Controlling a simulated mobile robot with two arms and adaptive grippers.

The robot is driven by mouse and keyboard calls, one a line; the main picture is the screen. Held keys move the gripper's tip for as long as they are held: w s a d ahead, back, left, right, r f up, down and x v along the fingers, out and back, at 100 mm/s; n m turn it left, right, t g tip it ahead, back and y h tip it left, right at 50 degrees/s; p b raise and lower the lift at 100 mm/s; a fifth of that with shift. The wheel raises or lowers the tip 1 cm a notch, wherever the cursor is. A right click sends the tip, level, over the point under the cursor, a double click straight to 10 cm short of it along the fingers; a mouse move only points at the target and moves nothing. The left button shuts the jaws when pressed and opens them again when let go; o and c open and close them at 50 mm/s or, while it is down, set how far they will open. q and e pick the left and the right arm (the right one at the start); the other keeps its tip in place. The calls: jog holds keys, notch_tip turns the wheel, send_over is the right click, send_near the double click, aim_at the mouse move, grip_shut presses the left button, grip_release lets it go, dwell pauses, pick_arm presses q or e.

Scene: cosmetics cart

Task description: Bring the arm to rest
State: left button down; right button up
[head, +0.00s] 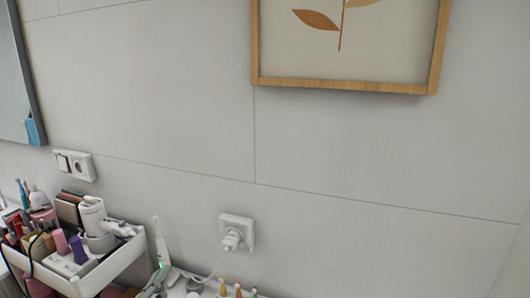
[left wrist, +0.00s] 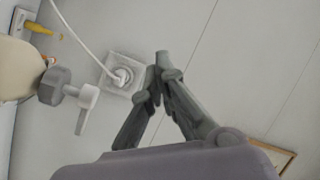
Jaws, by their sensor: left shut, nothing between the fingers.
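My left gripper (left wrist: 160,62) shows in the left wrist view, its two dark grey fingers meeting at the tips with nothing between them. It points toward the wall. The wall socket with a white plug (left wrist: 122,75) lies beyond and to the left of the fingertips, and I see no contact. My right gripper is in neither view.
A white cart tray (head: 105,272) crowded with cosmetics stands at lower left. A plugged-in socket (head: 236,232) and a double socket (head: 74,164) are on the tiled wall. A wood-framed picture (head: 345,82) hangs above. A white upright device (head: 160,243) stands at bottom centre.

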pick_arm(q)
jog(key=s+f+n+g, duration=0.1)
jog(key=s+f+g, duration=0.1)
jog(key=f, duration=0.3)
jog(key=s+a+f+n+g, duration=0.1)
jog(key=s+f+n+g, duration=0.1)
jog(key=f, duration=0.4)
jog(key=s+a+f+n+g+y, duration=0.1)
jog(key=s+f+n+g, duration=0.1)
jog(key=s+f+g, duration=0.2)
jog(key=shift+s+a+f, duration=0.15)
jog(key=shift+s+f, duration=0.2)
jog(key=shift+f, duration=0.2)
jog(key=shift+s+a+f, duration=0.1)
jog(key=shift+s+f, duration=0.25)
jog(key=shift+f, duration=0.15)
jog(key=s+d+f+n+g+h, duration=0.25)
jog(key=s+f+g, duration=0.6)
jog(key=s, duration=0.65)
notch_tip(320, 180, down, 26)
jog(key=s+a+f+y, duration=0.1)
jog(key=s+a+f, duration=0.2)
jog(key=s+f, duration=1.4)
jog(key=shift+s+f+g+b, duration=0.3)
jog(key=shift+s+g+b, duration=0.05)
jog(key=shift+g, duration=0.1)
